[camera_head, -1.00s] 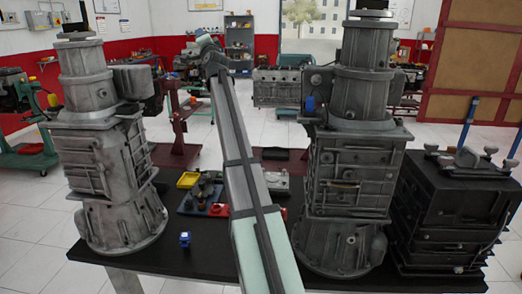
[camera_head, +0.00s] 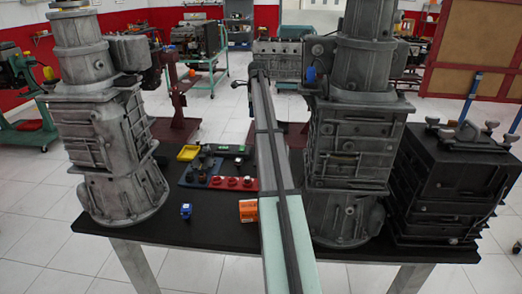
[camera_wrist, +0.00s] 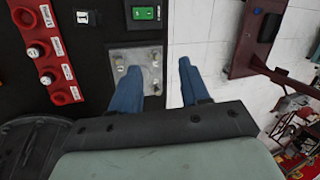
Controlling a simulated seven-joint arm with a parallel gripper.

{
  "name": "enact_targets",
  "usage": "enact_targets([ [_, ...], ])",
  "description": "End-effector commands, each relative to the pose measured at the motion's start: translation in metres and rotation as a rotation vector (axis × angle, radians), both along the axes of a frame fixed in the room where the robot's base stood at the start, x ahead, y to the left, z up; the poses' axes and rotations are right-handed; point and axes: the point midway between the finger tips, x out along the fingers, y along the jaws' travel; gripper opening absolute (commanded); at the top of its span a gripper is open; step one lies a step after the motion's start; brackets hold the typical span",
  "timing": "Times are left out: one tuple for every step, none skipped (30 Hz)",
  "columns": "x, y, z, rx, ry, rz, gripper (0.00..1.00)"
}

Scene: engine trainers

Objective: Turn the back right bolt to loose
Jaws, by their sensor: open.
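A grey metal plate (camera_wrist: 137,56) with small bolts lies at the dark table's edge in the wrist view. One bolt (camera_wrist: 119,63) is on its left side, another (camera_wrist: 155,58) on its right side, and a third (camera_wrist: 156,88) lower right. My left finger covers part of the plate, so any bolt under it is hidden. My gripper (camera_wrist: 160,65) is open and empty, its two blue fingers apart. The left finger is over the plate and the right one is beyond the table edge, over the floor. In the head view my arm hides the plate and gripper.
A red strip with white-topped knobs (camera_wrist: 45,50) and a green-faced block (camera_wrist: 145,13) are nearby. An orange box (camera_head: 248,210), blue cube (camera_head: 186,211) and yellow tray (camera_head: 188,152) are on the table (camera_head: 215,233). Tall grey engine housings (camera_head: 105,130) (camera_head: 350,145) stand left and right.

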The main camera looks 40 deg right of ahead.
Motion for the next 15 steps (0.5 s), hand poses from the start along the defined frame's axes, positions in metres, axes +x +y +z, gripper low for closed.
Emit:
enact_targets([
  [-0.01,-0.004,-0.016,0.039,0.071,-0.04,0.46],
  [-0.017,-0.005,-0.023,0.059,0.111,-0.066,0.46],
  [-0.025,-0.006,-0.032,0.082,0.157,-0.096,0.46],
  [-0.03,-0.006,-0.037,0.096,0.189,-0.115,0.46],
  [-0.035,-0.007,-0.041,0.109,0.216,-0.133,0.46],
  [-0.041,-0.007,-0.046,0.123,0.248,-0.154,0.46],
  [-0.044,-0.007,-0.049,0.132,0.269,-0.167,0.46],
  [-0.047,-0.007,-0.052,0.139,0.286,-0.177,0.46],
  [-0.05,-0.007,-0.054,0.146,0.303,-0.189,0.46],
  [-0.052,-0.007,-0.056,0.149,0.312,-0.195,0.46],
  [-0.053,-0.007,-0.057,0.153,0.32,-0.199,0.46],
  [-0.054,-0.006,-0.059,0.154,0.325,-0.203,0.46],
  [-0.055,-0.006,-0.061,0.155,0.327,-0.205,0.46],
  [-0.055,-0.006,-0.064,0.155,0.328,-0.204,0.46],
  [-0.055,-0.006,-0.067,0.155,0.328,-0.204,0.46],
])
